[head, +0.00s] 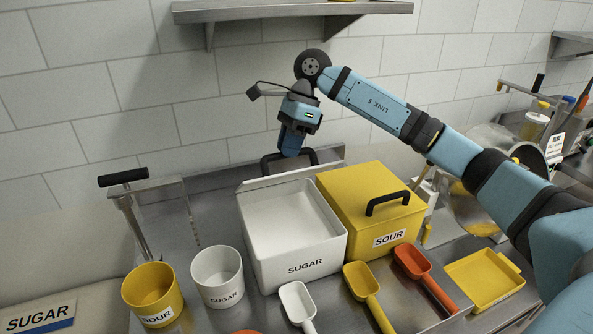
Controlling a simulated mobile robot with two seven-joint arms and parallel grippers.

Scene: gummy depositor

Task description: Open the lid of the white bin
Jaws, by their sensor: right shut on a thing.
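The white bin (297,265) labelled SUGAR stands in the middle of the counter. Its top is uncovered and I see into its pale interior. The white lid (277,181) shows as a thin strip along the bin's back edge, seen almost edge-on. Its black handle (313,156) is behind it. My right gripper (291,153) points down behind the bin and is shut on the lid's handle. The fingertips are partly hidden by the gripper's own body. I cannot tell whether the lid touches the bin's rim. My left gripper is not in view.
A closed yellow SOUR bin (364,217) stands close on the right. White (217,277) and yellow (153,294) cups stand at left. White (297,304), yellow (362,282) and orange (413,263) scoops lie in front. A yellow tray (485,281) is at right. A shelf (290,10) hangs above.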

